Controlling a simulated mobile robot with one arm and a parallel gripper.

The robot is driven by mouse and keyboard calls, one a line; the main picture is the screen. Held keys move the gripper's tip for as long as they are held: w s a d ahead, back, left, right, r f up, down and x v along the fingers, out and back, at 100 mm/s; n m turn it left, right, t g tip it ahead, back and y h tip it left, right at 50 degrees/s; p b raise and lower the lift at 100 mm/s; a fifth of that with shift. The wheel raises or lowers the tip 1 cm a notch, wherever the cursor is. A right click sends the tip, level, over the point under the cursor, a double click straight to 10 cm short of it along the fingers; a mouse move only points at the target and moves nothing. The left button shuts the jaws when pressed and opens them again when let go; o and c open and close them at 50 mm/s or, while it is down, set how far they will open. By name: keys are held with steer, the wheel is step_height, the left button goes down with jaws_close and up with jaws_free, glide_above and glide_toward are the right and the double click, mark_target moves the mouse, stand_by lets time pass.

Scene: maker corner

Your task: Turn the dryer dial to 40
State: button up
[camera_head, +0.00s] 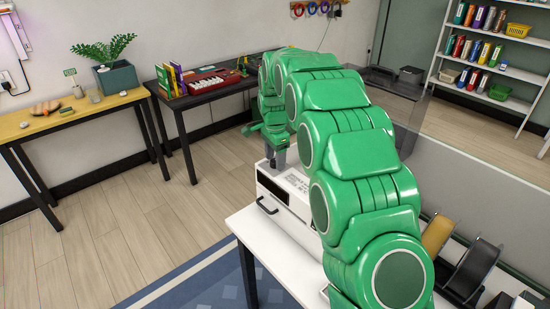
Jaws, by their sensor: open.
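A white box-shaped unit, which looks like the dryer (290,222), stands on the white table in the middle of the view. It has a dark handle on its front and small printed text on top. My green arm covers much of its right side. My gripper (279,160) points down over the far part of the unit's top, with its grey fingers open. I cannot tell whether it touches anything. The dial and its setting cannot be made out; they are hidden or too small.
The white table (250,223) continues under my arm, with filament spools (472,268) at its right. A wooden table (70,118) and a dark table (215,88) line the back wall. The floor at left is open.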

steer(key=shift+f, duration=0.15)
steer(key=c, duration=1)
steer(key=shift+c, duration=0.2)
steer(key=shift+n, duration=0.4)
steer(key=n, duration=0.4)
steer(key=shift+n, duration=0.3)
steer(key=n, duration=0.9)
steer(key=shift+n, duration=2.7)
